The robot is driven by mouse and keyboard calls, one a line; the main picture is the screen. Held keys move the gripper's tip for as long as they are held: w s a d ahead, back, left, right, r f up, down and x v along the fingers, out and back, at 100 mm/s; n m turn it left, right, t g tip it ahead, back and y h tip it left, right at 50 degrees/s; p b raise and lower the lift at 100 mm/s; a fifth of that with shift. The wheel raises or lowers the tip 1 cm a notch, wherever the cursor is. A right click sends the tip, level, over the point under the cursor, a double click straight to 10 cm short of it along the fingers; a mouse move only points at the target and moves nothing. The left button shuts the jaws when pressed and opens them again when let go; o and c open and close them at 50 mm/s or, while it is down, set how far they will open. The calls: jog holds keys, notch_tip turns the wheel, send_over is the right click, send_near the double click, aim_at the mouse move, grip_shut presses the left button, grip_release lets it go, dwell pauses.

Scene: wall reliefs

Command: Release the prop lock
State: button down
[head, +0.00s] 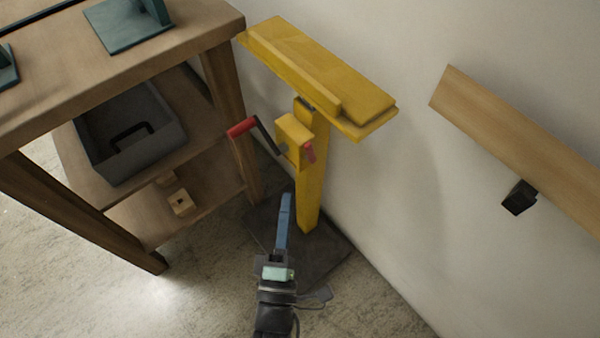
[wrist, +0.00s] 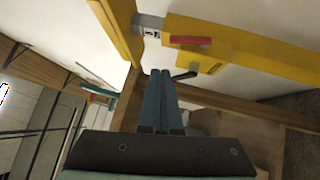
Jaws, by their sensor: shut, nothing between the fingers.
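A yellow prop stand (head: 311,195) rises from a dark base plate beside the wall and carries a wide yellow head (head: 320,80). A yellow box on its post (head: 294,140) bears a black crank with a red grip (head: 241,128) on the left. A small red lever (head: 309,153), seemingly the lock, hangs on the box's right side; a red lever (wrist: 190,41) also lies along the yellow post in the wrist view. My gripper (head: 288,196), with blue fingers, points up below the box. Its fingertips (wrist: 160,72) are together and empty, appearing apart from the lever.
A wooden workbench (head: 130,75) with a grey bin (head: 165,110) on its shelf stands close on the left. A wooden rail (head: 520,145) on a black bracket (head: 519,198) is fixed to the wall at right. Floor is clear at lower left.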

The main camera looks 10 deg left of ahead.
notch_tip(320, 180, down, 4)
jog(key=s+n, duration=0.1)
jog(key=s, duration=0.2)
jog(key=b, duration=0.2)
send_near(309, 151)
jog(key=w+a, duration=0.4)
jog(key=a, duration=0.1)
jog(key=w+d, duration=0.1)
jog(key=w+d+r, duration=0.1)
jog(key=shift+w+d+r, duration=0.2)
jog(key=shift+d, duration=0.15)
jog(key=shift+r, duration=0.1)
